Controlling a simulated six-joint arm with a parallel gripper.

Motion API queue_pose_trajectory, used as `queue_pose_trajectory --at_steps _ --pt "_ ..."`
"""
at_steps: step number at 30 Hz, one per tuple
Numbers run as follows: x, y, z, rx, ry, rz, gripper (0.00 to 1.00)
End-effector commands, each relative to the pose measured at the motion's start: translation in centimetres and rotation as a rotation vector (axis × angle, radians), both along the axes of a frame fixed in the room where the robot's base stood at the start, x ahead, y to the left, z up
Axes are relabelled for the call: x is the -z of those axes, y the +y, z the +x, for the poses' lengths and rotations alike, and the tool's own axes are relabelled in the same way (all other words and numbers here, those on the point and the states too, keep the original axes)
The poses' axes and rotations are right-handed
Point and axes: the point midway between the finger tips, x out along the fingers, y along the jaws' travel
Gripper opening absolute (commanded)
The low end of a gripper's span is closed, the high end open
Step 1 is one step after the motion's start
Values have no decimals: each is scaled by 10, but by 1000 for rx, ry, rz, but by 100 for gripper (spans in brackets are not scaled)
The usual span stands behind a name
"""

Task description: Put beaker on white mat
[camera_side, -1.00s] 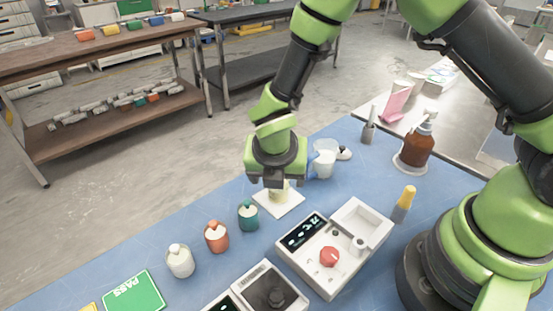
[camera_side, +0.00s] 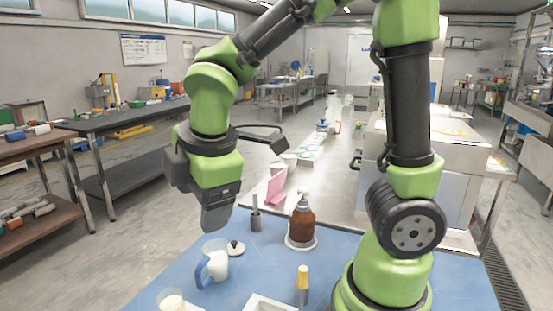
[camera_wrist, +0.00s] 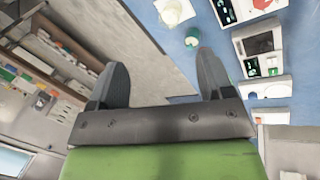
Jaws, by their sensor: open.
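A small beaker with pale contents (camera_side: 171,299) stands at the bottom edge of the side view, partly cut off. A strip of the white mat (camera_side: 193,307) shows beside its base, and the beaker appears to stand on the mat. My gripper (camera_side: 217,218) is raised well above the table, clear of the beaker. In the wrist view my gripper (camera_wrist: 162,76) has its two dark fingers wide apart with nothing between them. A pale shape at the top of that view is probably the beaker on the mat, but it is cut off.
A clear pitcher with a blue handle (camera_side: 215,263) and a lid with a dark knob (camera_side: 236,247) stand behind the beaker. A brown pump bottle (camera_side: 301,224) and a yellow-capped bottle (camera_side: 302,283) stand right. A green jar (camera_wrist: 192,38) shows in the wrist view.

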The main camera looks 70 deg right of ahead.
Motion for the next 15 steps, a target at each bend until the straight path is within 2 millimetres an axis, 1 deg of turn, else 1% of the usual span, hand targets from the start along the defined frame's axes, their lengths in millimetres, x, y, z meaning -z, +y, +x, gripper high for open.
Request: queue_pose_trajectory --at_steps 1,3,6,9,10,12,15 --pt "-17 -9 -14 175 -53 97 74" --pt "-34 -16 -34 414 -105 239 74" --pt "-50 -22 -62 722 -164 444 74" --pt "-60 -22 -84 965 -200 628 74" --pt "-62 -22 -89 1023 -208 677 74" --pt "-66 -20 -99 1129 -216 770 74" --pt "-68 -19 -107 1222 -221 855 74"
